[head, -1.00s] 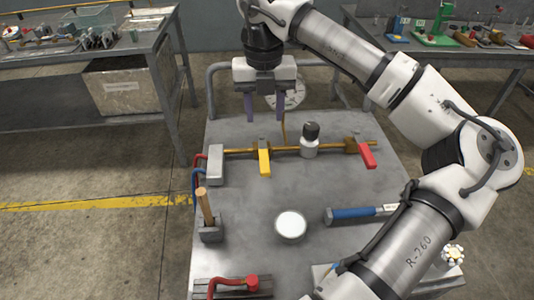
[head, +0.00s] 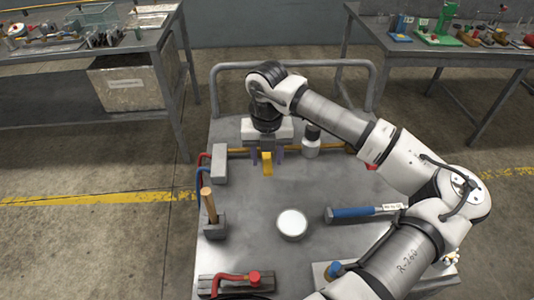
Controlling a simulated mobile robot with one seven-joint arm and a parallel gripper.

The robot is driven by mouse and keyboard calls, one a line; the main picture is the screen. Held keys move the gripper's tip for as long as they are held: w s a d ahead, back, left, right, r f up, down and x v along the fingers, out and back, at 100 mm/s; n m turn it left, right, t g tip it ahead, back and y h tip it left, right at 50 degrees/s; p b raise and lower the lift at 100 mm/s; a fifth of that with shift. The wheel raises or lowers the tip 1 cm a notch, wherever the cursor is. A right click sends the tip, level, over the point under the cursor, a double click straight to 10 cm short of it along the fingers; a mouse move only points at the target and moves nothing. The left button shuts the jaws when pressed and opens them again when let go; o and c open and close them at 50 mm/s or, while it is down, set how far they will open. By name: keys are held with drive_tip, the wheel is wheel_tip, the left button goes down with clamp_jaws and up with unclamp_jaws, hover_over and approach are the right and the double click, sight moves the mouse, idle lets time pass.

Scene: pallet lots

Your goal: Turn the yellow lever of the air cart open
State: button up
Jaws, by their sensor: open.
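The yellow lever (head: 267,164) sits on the brass pipe (head: 240,149) on the grey cart top. It points toward the front of the cart, across the pipe. My gripper (head: 266,158) is lowered over it from behind, open, with one purple finger on each side of the lever. I cannot tell whether either finger touches it. The gripper body hides the valve at the lever's base. The red lever (head: 372,166) farther right on the pipe is mostly hidden behind my arm.
A black-topped white fitting (head: 311,146) stands close right of my gripper. A grey block (head: 219,163) with hoses is to the left.

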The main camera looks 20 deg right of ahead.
drive_tip(key=shift+c, duration=0.2)
clamp_jaws()
